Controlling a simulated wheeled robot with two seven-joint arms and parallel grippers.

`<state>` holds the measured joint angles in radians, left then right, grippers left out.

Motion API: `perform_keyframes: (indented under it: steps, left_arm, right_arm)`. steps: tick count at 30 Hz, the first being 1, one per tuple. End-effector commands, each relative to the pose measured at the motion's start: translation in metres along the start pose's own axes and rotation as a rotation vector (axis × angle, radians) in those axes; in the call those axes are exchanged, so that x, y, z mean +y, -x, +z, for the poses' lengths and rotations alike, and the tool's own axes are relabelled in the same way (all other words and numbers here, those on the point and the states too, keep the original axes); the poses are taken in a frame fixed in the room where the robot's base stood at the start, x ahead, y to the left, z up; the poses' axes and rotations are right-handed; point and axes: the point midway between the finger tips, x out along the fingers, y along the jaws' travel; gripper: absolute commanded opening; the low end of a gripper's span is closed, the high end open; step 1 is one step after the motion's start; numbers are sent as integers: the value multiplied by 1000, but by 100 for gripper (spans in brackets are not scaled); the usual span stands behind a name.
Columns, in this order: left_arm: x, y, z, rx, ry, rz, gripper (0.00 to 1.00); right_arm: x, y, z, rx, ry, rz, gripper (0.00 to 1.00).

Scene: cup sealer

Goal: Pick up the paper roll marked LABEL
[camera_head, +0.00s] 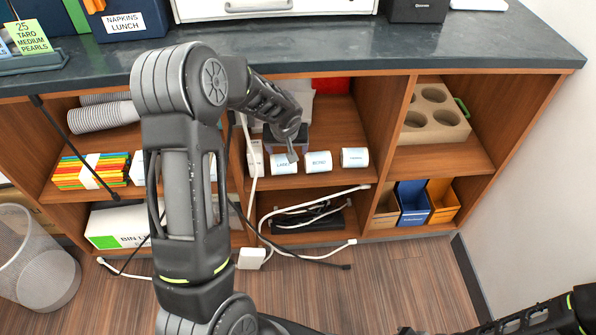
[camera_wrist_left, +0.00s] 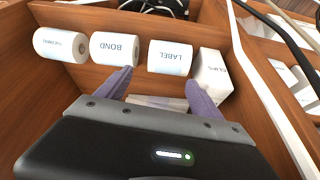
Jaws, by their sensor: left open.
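One finger is near the BOND roll, the other near the white box. In the head view the left gripper (camera_head: 290,145) is at the shelf, partly hidden by its own wrist. Only part of my right arm shows at bottom right.
The BOND roll (camera_head: 318,162) and another roll (camera_head: 355,157) stand to the right of LABEL. A white box (camera_head: 255,159) is close on its left. A white cable (camera_head: 254,185) hangs before the shelf. Wooden dividers and the dark counter (camera_head: 330,47) bound the space.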

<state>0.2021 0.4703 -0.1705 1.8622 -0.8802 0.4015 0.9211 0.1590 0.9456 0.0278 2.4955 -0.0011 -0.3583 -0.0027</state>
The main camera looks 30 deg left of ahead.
Motion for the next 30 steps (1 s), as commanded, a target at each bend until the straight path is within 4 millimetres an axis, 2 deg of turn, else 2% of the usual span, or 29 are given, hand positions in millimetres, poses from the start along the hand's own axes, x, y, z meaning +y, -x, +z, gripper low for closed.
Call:
perform_keyframes:
  steps: [5, 17, 25, 30]
  left_arm:
    - [-12, 0, 4, -19, 77, -50, 76]
    - [-12, -1, 6, -22, 107, -51, 76]
    - [-13, -25, 7, -23, 107, -51, 76]
    - [-12, -26, 6, -22, 106, -50, 76]
  right_arm:
    - [0, 0, 0, 0, 3, 0, 36]
    - [0, 0, 0, 0, 2, 0, 36]
    - [1, -2, 0, 0, 1, 0, 36]
    - [1, -2, 0, 0, 1, 0, 36]
